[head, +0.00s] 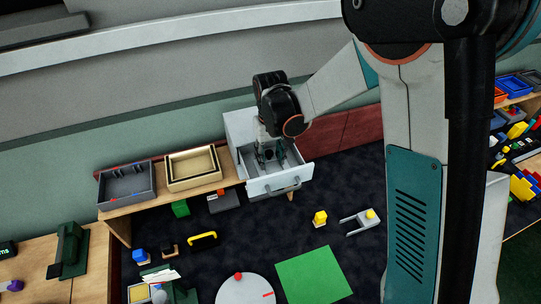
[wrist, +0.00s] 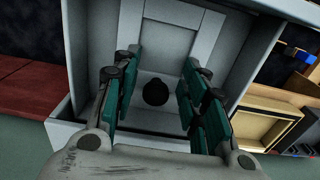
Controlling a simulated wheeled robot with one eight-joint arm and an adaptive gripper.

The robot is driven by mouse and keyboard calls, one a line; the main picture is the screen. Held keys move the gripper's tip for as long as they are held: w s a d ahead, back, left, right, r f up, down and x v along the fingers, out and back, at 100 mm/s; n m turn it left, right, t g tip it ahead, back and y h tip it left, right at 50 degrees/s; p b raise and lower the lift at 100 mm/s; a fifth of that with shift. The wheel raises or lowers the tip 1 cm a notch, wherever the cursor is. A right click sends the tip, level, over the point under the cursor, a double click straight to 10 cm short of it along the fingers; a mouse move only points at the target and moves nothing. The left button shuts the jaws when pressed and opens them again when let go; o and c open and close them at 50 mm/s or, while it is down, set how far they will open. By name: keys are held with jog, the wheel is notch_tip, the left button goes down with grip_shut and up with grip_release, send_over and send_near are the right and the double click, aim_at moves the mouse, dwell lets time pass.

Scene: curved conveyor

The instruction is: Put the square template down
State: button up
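My gripper (head: 268,155) points down into an open grey drawer (head: 280,184). In the wrist view its green-padded fingers (wrist: 157,98) stand apart, with a gap between them. A dark round knob-like thing (wrist: 155,92) shows between the fingers, lower down in the drawer, with space on both sides. A pale panel with a raised border (wrist: 181,42) lies beyond it in the wrist view. I cannot tell whether the knob or the panel belongs to the square template. No piece is clearly identifiable as the square template. My gripper and wrist hide much of the drawer in the head view.
A grey tray (head: 127,200) and a wooden tray (head: 194,183) stand on the shelf left of the drawer. A green square mat (head: 313,276) and a pale round disc (head: 247,294) lie on the dark floor.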

aim_at(270, 163)
notch_tip(270, 163, up, 12)
jog(key=p, duration=0.1)
dwell(0.7)
jog(key=shift+r, duration=0.1)
dwell(1.0)
